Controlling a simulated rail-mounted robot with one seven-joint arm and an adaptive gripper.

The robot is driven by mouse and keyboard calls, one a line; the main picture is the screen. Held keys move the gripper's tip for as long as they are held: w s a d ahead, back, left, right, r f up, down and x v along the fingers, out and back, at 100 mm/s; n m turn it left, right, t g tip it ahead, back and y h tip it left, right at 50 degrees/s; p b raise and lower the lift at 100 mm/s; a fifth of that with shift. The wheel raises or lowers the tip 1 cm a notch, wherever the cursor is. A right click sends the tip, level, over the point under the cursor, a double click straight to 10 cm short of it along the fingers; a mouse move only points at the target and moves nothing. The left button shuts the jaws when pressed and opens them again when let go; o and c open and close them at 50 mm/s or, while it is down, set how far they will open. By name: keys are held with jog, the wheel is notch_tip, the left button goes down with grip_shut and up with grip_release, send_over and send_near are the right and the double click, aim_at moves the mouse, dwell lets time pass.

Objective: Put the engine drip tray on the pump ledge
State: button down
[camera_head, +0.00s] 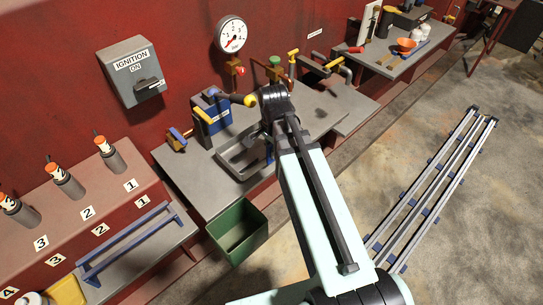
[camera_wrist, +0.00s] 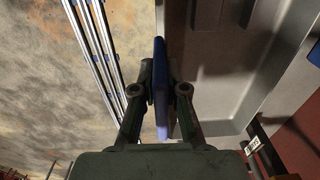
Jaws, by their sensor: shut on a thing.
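The grey engine drip tray (camera_head: 236,157) is a shallow, rimmed pan at the bench's front edge, below the gauge. It fills the right of the wrist view (camera_wrist: 222,85). My gripper (camera_head: 268,139) is at the tray's right-hand end in the head view. In the wrist view my gripper (camera_wrist: 161,88) is shut on an upright blue grip (camera_wrist: 160,72) at the tray's edge. Whether the tray touches the bench cannot be told. My arm hides part of the tray. Grey ledges run right of the bench, a near one (camera_head: 352,117) and a farther one (camera_head: 425,50); no label names the pump ledge.
A blue box (camera_head: 212,115) and a yellow-knobbed lever (camera_head: 248,100) stand behind the tray. Pipes and valves (camera_head: 275,68) rise at the wall. A green bin (camera_head: 238,232) stands in front. An orange funnel (camera_head: 406,45) and bottles occupy the far ledge. Metal rails (camera_head: 430,190) lie on the floor.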

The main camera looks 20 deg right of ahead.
aim_at(272, 162)
jog(key=shift+f+p, duration=0.5)
jog(key=shift+f, duration=1.6)
jog(key=shift+f, duration=0.15)
jog(key=c, duration=1.2)
grip_release()
jog(key=shift+s+r+b, duration=0.1)
jog(key=shift+r+b, duration=1.4)
jog(key=shift+r, duration=4.65)
